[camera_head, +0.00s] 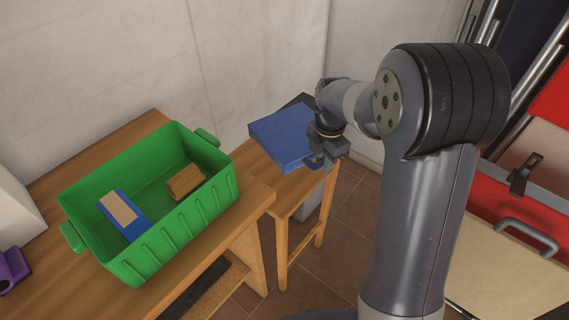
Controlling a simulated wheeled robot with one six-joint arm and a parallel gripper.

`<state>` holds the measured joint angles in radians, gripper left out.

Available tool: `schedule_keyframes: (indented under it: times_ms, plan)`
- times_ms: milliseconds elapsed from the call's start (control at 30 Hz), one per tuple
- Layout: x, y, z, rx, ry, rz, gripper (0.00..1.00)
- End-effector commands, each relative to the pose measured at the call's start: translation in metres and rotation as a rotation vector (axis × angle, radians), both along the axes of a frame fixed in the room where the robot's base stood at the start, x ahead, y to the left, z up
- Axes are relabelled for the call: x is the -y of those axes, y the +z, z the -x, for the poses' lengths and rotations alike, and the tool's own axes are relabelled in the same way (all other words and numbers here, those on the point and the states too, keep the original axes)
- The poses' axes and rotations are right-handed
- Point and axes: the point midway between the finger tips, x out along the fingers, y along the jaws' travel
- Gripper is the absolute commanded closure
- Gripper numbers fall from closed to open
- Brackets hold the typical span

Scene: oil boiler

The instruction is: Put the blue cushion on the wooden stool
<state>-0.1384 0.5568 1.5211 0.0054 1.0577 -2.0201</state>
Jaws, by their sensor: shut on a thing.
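The blue cushion (282,137) is a flat square pad. My gripper (318,160) is shut on its right edge, near the front corner. The cushion is over the wooden stool (298,187), and it hides much of the stool's seat. I cannot tell whether the cushion touches the seat or is held a little above it. The stool stands on the tiled floor to the right of the wooden table. My gripper's fingers are partly hidden by the wrist.
A green crate (181,229) on the wooden table (88,162) holds a blue-and-tan block (122,210) and a brown block (185,181). A purple object (12,268) lies at the left. A wall is behind the stool. Red equipment (520,190) stands at the right.

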Motion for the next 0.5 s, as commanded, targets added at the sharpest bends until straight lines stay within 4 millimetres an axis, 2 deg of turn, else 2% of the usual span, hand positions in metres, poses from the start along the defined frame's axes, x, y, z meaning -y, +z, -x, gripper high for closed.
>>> schedule_keyframes:
  times_ms: [133,333,500]
  plan:
    - [-0.006,-0.003,-0.002,0.004,0.181,0.0,1.0]
    - [-0.009,-0.006,-0.002,0.002,0.297,0.001,1.0]
    - [-0.009,-0.035,-0.001,-0.002,0.311,0.0,1.0]
